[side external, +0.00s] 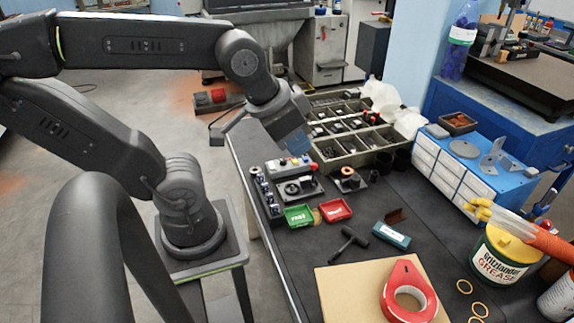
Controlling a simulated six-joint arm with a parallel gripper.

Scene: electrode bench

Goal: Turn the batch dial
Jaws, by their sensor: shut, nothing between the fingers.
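A dark plate with a round black knob (293,188), which looks like the batch dial, lies near the left edge of the bench. Its markings are too small to read. A grey control box (289,166) with small coloured buttons and a red end stands just behind it. My gripper (297,149) hangs above and behind the control box, pointing down, apart from the knob. It is shut and empty; its fingertips are small and hard to make out against the parts bin.
Green (298,216) and red (335,209) trays lie in front of the knob. A compartmented parts bin (352,154) stands behind. A black hammer-shaped tool (347,242), a teal box (391,234), a tape roll (408,299) and a grease tub (499,254) occupy the front and right.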

